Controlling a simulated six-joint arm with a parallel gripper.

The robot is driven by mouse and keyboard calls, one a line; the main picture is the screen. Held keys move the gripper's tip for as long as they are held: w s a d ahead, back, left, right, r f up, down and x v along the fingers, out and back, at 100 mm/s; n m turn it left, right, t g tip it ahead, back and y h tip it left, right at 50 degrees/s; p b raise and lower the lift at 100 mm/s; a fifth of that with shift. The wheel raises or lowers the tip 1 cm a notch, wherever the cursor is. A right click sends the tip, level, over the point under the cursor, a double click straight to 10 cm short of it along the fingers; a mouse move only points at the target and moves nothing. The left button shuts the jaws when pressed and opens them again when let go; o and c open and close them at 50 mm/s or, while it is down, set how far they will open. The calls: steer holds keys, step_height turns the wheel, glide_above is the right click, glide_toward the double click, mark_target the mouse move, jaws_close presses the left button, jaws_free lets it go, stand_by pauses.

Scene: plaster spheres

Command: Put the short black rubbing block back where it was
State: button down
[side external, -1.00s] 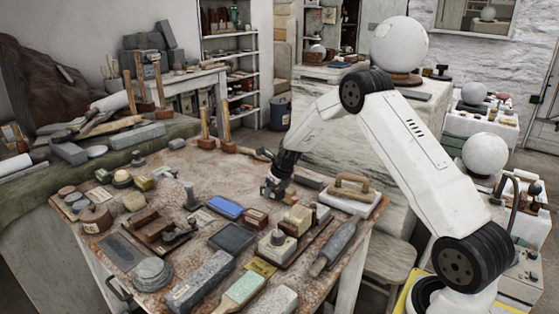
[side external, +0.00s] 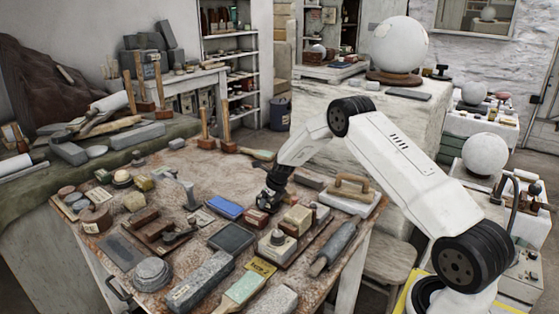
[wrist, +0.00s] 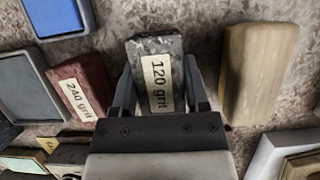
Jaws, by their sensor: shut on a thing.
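The short black rubbing block (wrist: 152,50) is speckled dark grey-black with a pale "120 grit" label. In the wrist view it sits between the two fingers of my gripper (wrist: 159,78), which is shut on it.
In the wrist view a red "240 grit" block (wrist: 80,88) lies close on the left and a tan block (wrist: 258,72) on the right. A blue block (side external: 225,207) and a wooden-handled float (side external: 350,190) are near. Bare tabletop (side external: 225,172) shows behind.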

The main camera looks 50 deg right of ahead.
steer(key=shift+f, duration=0.3)
steer(key=shift+f, duration=0.1)
steer(key=shift+c, duration=0.4)
jaws_free()
steer(key=shift+f, duration=0.1)
steer(key=shift+v, duration=0.75)
steer(key=v, duration=1)
steer(key=shift+r, duration=0.4)
steer(key=shift+s+a, duration=0.1)
